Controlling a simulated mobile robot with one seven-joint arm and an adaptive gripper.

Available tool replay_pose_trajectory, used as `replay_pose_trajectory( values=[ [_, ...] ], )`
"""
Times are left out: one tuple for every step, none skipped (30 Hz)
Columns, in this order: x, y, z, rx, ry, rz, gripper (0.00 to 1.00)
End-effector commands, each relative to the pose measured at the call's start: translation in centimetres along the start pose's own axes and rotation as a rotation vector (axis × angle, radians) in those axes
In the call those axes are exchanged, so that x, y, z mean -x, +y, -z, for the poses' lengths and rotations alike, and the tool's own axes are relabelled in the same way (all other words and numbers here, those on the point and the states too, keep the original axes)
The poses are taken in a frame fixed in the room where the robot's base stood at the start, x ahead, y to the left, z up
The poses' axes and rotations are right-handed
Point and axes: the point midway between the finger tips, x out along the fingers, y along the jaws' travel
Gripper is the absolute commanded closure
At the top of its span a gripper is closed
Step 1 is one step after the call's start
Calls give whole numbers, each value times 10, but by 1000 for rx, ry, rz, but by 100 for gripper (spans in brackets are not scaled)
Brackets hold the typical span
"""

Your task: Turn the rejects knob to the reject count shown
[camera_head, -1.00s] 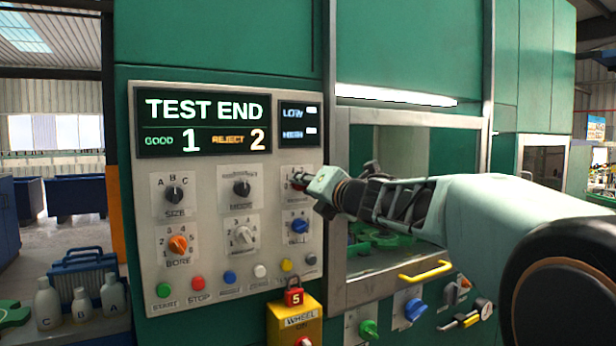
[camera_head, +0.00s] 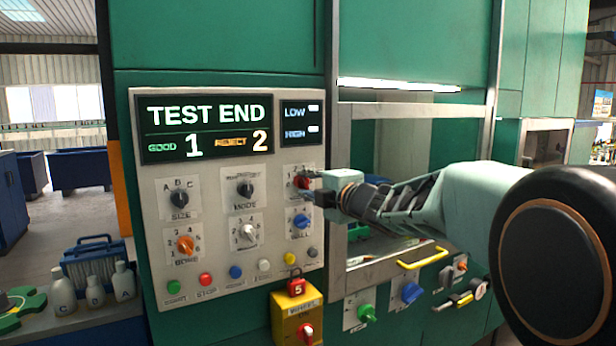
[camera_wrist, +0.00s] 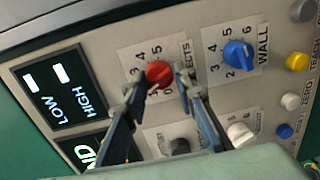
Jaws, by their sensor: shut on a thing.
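The red rejects knob (camera_wrist: 158,74) sits on a white dial plate marked "...ECTS" in the wrist view; the digits 3, 4, 5 and 0 show around it and fingers cover part of the scale. In the head view the red knob (camera_head: 303,180) is partly hidden by my gripper (camera_head: 316,190). My gripper (camera_wrist: 160,82) is shut on the red knob, one finger on either side. I cannot tell for sure which digit the knob points to. The display (camera_head: 205,127) reads TEST END, GOOD 1, REJECT 2.
Below the red knob is the blue WALL knob (camera_head: 301,222); it also shows in the wrist view (camera_wrist: 238,54). The MODE knob (camera_head: 245,187) and a white knob (camera_head: 247,234) are to the left. Coloured buttons line the panel's bottom. A yellow handle (camera_head: 423,258) juts out at right.

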Motion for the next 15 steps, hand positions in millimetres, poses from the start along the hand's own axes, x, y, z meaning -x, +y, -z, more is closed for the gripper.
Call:
replay_pose_trajectory(
  values=[
    [0, 5, 1, -23, 3, -4, 99],
    [0, 5, 1, -35, 4, -4, 99],
    [0, 5, 1, -49, 5, -4, 99],
    [0, 5, 1, -59, 6, -4, 99],
    [0, 5, 1, -68, 7, -4, 99],
    [0, 5, 1, -78, 8, -4, 99],
    [0, 4, 0, -84, 8, -4, 99],
    [0, 4, 0, -89, 9, -4, 99],
    [0, 4, 0, -95, 9, -5, 99],
    [0, 4, 0, -99, 9, -5, 99],
    [0, 4, 0, -102, 10, -5, 99],
    [0, 4, 0, -106, 10, -5, 99],
    [0, 4, 0, -107, 10, -5, 99],
    [0, 4, 0, -108, 10, -5, 99],
    [0, 4, 0, -109, 10, -5, 99]
  ],
)
